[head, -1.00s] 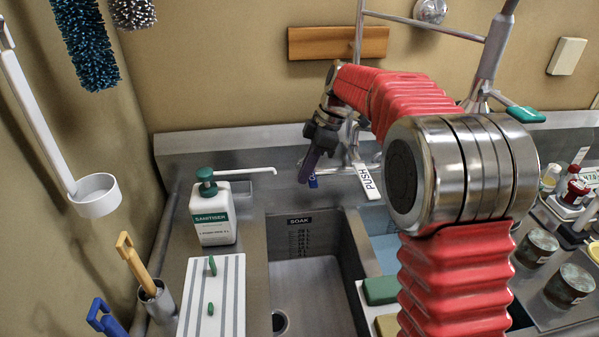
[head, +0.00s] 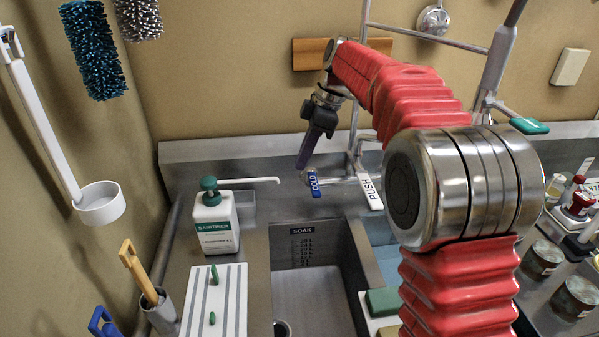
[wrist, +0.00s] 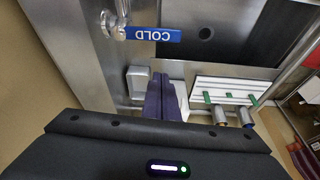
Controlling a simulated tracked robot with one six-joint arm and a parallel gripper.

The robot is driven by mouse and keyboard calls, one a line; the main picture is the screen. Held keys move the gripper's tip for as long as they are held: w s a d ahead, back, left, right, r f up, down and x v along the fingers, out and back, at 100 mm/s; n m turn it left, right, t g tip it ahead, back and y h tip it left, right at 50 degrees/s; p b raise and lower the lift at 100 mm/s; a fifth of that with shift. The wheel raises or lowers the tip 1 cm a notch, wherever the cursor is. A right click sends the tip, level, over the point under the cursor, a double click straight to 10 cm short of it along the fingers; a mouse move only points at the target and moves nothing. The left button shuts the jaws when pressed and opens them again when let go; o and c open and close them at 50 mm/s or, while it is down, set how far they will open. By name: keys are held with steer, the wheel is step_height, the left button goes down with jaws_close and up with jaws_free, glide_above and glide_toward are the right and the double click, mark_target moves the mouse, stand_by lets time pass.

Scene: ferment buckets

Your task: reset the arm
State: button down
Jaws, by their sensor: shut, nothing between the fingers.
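My gripper (head: 308,150) hangs from my red-sleeved arm above the back edge of the sink, with its purple fingers pointing down. The fingers (wrist: 163,98) are together and empty in the wrist view. In the head view the fingertips appear just above the blue COLD tap lever (head: 314,184); I cannot tell how close they are. The COLD lever (wrist: 153,35) is clear of the fingers in the wrist view.
The soak basin (head: 305,290) lies below. A sanitiser bottle (head: 215,222) with a long spout stands left of it, behind a striped white board (head: 228,300). A PUSH lever (head: 370,192) is right of COLD. Brushes (head: 92,50) and a white ladle (head: 100,203) hang left.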

steer(key=shift+v, duration=1.05)
steer(key=shift+d, duration=0.1)
steer(key=m, duration=0.5)
glide_above(311, 187)
step_height(311, 187, down, 4)
steer(key=shift+f, duration=0.2)
steer(key=s+d+m+t+h, duration=0.1)
steer(key=s+d+m, duration=0.3)
steer(key=s, duration=0.7)
steer(key=s+d+f+m+t+h, duration=0.1)
steer(key=s+d+m+t, duration=0.2)
steer(key=s, duration=0.8)
steer(key=s+d+f+m+t+h, duration=0.1)
steer(key=s+d+m, duration=0.4)
steer(key=s, duration=0.6)
steer(key=shift+d+f+m+t+h, duration=0.2)
steer(key=shift+d+m+t+h, duration=0.15)
steer(key=shift+m, duration=0.25)
